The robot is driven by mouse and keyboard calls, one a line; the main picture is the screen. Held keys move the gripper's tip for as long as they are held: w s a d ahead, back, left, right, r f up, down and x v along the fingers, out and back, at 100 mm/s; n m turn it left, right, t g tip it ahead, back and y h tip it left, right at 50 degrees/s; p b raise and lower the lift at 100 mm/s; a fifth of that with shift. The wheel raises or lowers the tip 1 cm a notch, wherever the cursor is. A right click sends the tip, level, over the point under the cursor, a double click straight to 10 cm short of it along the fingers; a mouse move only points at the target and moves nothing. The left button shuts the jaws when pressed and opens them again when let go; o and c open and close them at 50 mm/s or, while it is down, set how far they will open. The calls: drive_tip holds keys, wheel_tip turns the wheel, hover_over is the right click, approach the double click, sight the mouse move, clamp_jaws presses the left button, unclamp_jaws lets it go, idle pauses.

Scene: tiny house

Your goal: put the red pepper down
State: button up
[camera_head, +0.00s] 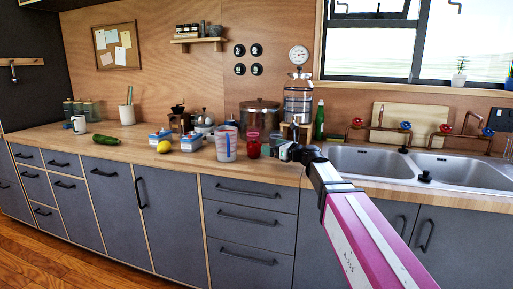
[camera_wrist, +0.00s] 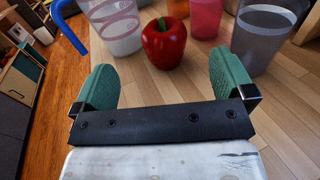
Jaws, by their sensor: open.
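The red pepper (camera_wrist: 164,42), round and glossy with a dark stem, stands on the wooden counter (camera_wrist: 182,84). In the head view it is the small red shape (camera_head: 253,150) near the counter's front edge. My gripper (camera_wrist: 164,80) is open and empty, its two green fingers wide apart. The pepper lies just beyond the fingertips, between their lines, and appears apart from both. In the head view my gripper (camera_head: 291,152) is low over the counter, right of the pepper.
A lemon (camera_head: 164,147) and a cucumber (camera_head: 106,139) lie further left. The sink (camera_head: 370,162) is at right.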

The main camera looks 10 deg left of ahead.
sight(255, 142)
drive_tip(key=x, duration=0.5)
drive_tip(key=shift+w, duration=0.15)
drive_tip(key=shift+x, duration=2.9)
drive_tip(key=shift+f, duration=0.1)
drive_tip(key=c, duration=1.1)
